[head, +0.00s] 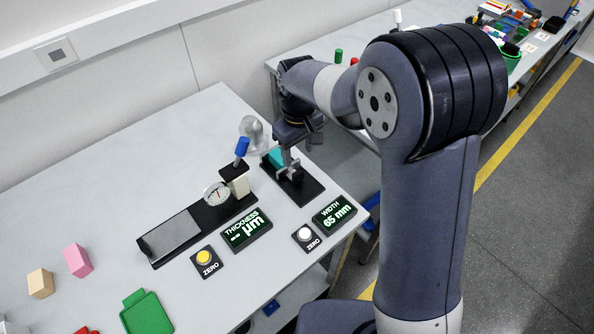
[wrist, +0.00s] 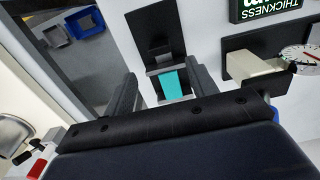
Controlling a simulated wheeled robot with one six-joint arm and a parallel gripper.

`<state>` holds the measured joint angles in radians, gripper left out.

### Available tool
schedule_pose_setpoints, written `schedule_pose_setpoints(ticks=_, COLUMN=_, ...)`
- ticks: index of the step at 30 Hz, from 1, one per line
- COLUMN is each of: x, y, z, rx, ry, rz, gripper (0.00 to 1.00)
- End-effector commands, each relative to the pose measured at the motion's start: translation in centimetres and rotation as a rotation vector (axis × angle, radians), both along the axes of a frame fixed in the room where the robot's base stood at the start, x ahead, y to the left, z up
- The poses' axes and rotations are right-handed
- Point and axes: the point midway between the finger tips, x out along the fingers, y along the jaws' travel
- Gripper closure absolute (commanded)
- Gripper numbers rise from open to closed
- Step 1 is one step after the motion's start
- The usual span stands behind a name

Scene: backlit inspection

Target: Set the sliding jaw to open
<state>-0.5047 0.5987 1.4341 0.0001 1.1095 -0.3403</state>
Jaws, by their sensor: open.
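The width gauge (head: 312,187) is a dark base with grey upright jaws near the table's right end. A teal block (head: 275,157) sits at its far-left part. In the wrist view the gauge's dark plate (wrist: 152,22), a grey jaw (wrist: 160,58) and the teal block (wrist: 174,84) show. Which jaw slides I cannot tell. The width display (head: 335,213) reads 65 mm. My gripper (wrist: 167,72) is open, its two dark fingers on either side of the jaw and block, with visible gaps. In the head view my gripper (head: 291,148) is over the gauge and hides part of it.
Left of it stand a thickness gauge (head: 172,234) with a dial (head: 217,193) and blue-topped lever (head: 241,150), and the thickness display (head: 246,231). Yellow (head: 204,257) and white (head: 305,233) zero buttons are in front. A clear glass dome (head: 251,131) stands close behind my gripper.

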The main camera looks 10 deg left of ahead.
Motion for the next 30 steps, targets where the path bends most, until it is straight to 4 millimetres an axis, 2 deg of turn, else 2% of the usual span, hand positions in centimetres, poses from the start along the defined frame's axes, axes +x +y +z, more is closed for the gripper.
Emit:
schedule_pose_setpoints(ticks=9, x=-0.1, y=-0.1, z=-6.0, rx=-0.002, ry=0.005, rz=-0.002, gripper=0.45)
schedule_pose_setpoints(ticks=15, x=0.0, y=-0.1, z=-8.3, rx=-0.001, ry=0.001, rz=-0.002, gripper=0.45)
schedule_pose_setpoints(ticks=26, x=0.0, y=-0.1, z=-9.0, rx=0.000, ry=-0.001, rz=-0.002, gripper=0.45)
schedule_pose_setpoints(ticks=30, x=0.0, y=-0.1, z=-9.0, rx=0.000, ry=-0.001, rz=-0.002, gripper=0.54)
